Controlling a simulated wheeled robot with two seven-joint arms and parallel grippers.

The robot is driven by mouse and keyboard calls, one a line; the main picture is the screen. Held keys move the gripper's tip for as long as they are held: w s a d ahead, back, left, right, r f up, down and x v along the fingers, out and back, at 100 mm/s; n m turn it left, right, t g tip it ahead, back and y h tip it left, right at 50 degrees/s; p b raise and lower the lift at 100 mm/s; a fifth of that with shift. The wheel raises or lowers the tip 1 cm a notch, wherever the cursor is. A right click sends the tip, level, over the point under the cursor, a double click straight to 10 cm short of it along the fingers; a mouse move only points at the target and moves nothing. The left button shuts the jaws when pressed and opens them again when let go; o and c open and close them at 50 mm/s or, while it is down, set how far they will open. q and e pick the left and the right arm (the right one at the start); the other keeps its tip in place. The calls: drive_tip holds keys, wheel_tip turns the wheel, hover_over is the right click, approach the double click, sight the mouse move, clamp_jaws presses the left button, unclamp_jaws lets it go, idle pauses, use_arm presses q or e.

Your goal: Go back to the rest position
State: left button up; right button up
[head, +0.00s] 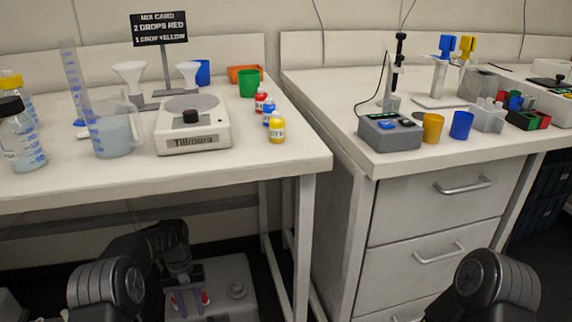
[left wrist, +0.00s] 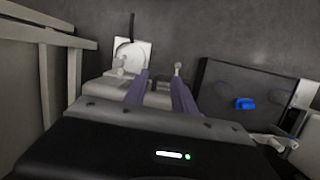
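My left gripper (head: 190,302) is low in the head view, below the level of the left bench and in front of it. Its two purple-grey fingers stand apart with nothing held between them. The same open fingers (left wrist: 160,90) show in the left wrist view, with floor and grey and white parts beyond them. My left arm bends down from the lower left of the head view. Of my right arm, only a dark rounded link shows at the lower right; the right gripper is out of view.
The left bench (head: 290,150) carries a stirrer (head: 193,138), a beaker (head: 112,140), bottles and small dropper bottles. The right bench (head: 400,167) has drawers, a small device (head: 390,132) and coloured cups. A narrow gap separates the benches.

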use_arm(q)
drive_tip(key=s+d+f+t+h, duration=0.2)
drive_tip(key=s+d+f+t, duration=0.3)
drive_tip(key=d+f, duration=0.65)
drive_tip(key=s+d+g, duration=0.1)
drive_tip(key=s+d, duration=0.2)
drive_tip(key=s, duration=0.9)
drive_tip(key=s+d, duration=0.3)
drive_tip(key=s, duration=1)
wheel_tip(320, 180, up, 28)
drive_tip(key=s+d+h+p, duration=0.1)
drive_tip(key=p, duration=2.6)
drive_tip(key=shift+d+f+m+g, duration=0.25)
drive_tip(key=shift+d+m+g, duration=0.05)
drive_tip(key=shift+d, duration=0.05)
drive_tip(key=shift+s+f, duration=0.1)
